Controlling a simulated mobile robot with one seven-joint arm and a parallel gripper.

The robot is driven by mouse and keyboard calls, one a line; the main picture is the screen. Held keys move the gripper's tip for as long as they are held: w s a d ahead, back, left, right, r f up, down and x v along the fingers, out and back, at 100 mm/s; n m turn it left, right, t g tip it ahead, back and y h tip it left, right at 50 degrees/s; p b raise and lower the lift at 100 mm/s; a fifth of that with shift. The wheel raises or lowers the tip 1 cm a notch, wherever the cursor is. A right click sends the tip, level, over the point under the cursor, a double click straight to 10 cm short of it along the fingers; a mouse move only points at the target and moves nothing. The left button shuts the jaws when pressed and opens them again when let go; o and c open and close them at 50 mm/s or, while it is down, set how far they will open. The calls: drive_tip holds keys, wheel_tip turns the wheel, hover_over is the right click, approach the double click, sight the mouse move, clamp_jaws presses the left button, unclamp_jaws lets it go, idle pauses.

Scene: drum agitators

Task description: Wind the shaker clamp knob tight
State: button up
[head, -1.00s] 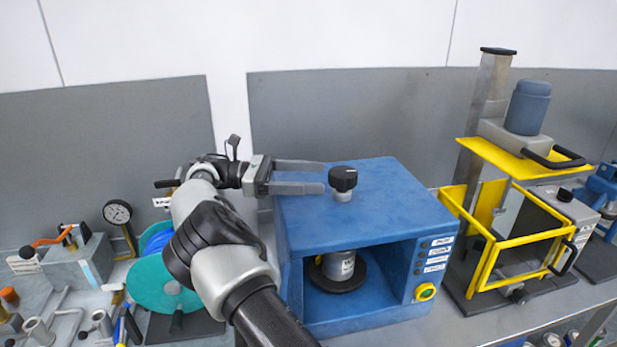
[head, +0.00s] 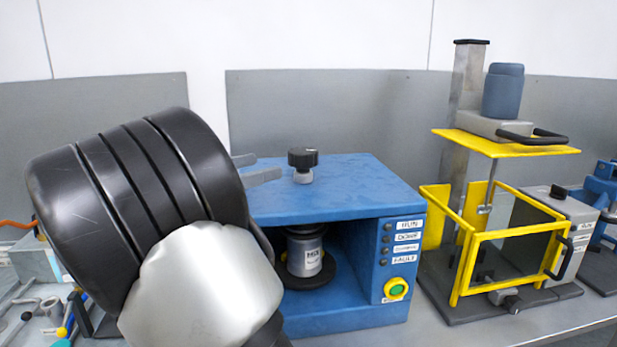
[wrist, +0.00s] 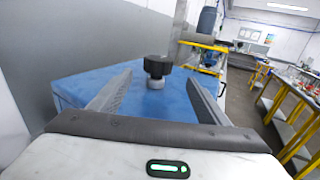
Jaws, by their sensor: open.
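The black clamp knob (head: 303,158) stands upright on a grey collar on top of the blue shaker box (head: 345,200). In the wrist view the knob (wrist: 157,67) sits between and beyond the tips of my open gripper (wrist: 157,80). In the head view my gripper (head: 258,168) shows only its finger ends, to the left of the knob and apart from it. The rest of the gripper is hidden behind my arm. A grey can (head: 304,256) stands on a dark round plate inside the box, under the knob.
The box front has several labelled lights and a green button with a yellow ring (head: 397,289). A yellow-framed guard machine (head: 510,236) stands to the right. A grey panel (head: 330,112) rises behind the box.

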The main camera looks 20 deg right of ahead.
sight(303, 161)
drive_tip(key=shift+f+t, duration=0.1)
drive_tip(key=shift+t, duration=0.2)
drive_tip(key=shift+d, duration=0.15)
drive_tip(key=b+x, duration=0.1)
drive_tip(key=x, duration=1.5)
drive_tip(key=shift+w+d+f, duration=0.1)
drive_tip(key=shift+d, duration=0.3)
